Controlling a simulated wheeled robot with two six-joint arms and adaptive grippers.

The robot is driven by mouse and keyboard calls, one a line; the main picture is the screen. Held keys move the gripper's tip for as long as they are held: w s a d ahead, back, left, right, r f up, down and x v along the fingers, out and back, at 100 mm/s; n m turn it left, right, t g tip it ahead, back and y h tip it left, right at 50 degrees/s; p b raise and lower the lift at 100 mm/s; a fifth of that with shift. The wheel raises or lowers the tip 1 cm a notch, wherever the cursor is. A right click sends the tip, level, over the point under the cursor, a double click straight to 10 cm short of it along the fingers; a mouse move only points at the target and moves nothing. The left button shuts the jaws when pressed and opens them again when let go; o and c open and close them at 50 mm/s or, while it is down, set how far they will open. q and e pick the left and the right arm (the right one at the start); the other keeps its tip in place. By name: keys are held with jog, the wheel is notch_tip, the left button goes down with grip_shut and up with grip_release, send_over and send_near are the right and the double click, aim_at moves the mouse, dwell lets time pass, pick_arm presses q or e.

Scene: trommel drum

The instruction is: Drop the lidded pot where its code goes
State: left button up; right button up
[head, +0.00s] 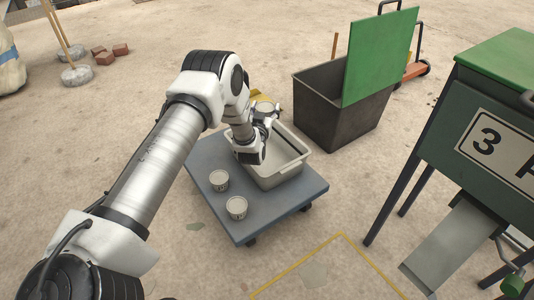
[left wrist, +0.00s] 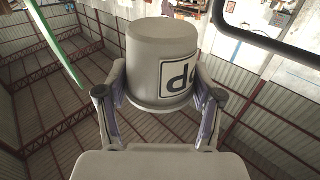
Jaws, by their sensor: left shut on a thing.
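My left gripper (head: 268,120) is shut on a pale grey lidded pot (left wrist: 163,55) and holds it above the platform, near the far-left side of the grey tub (head: 289,171). In the left wrist view, the fingers of my left gripper (left wrist: 161,92) clasp the pot from both sides. A white label with a black border and dark characters faces the camera; it is only partly shown and looks turned, so I cannot read the full code. In the head view the pot is small and partly covered by the gripper. My right gripper is not in view.
Two similar pots, a rear one (head: 219,180) and a front one (head: 236,208), stand on the blue-grey wheeled platform (head: 275,217). A dark skip (head: 334,118) with a green panel (head: 379,55) stands behind. A green machine (head: 455,125) marked 3 has a metal chute (head: 448,248).

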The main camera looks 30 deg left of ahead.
pick_arm(q)
jog(key=shift+w+a+f, duration=0.1)
jog(key=shift+a+f, duration=0.15)
notch_tip(320, 180, down, 6)
jog(key=b, duration=0.4)
jog(key=shift+r+b, duration=0.25)
jog(key=shift+b, duration=0.15)
jog(key=o, duration=1)
jog(key=shift+c, duration=0.2)
jog(key=shift+r, duration=0.1)
notch_tip(320, 180, up, 10)
jog(key=shift+f, duration=0.1)
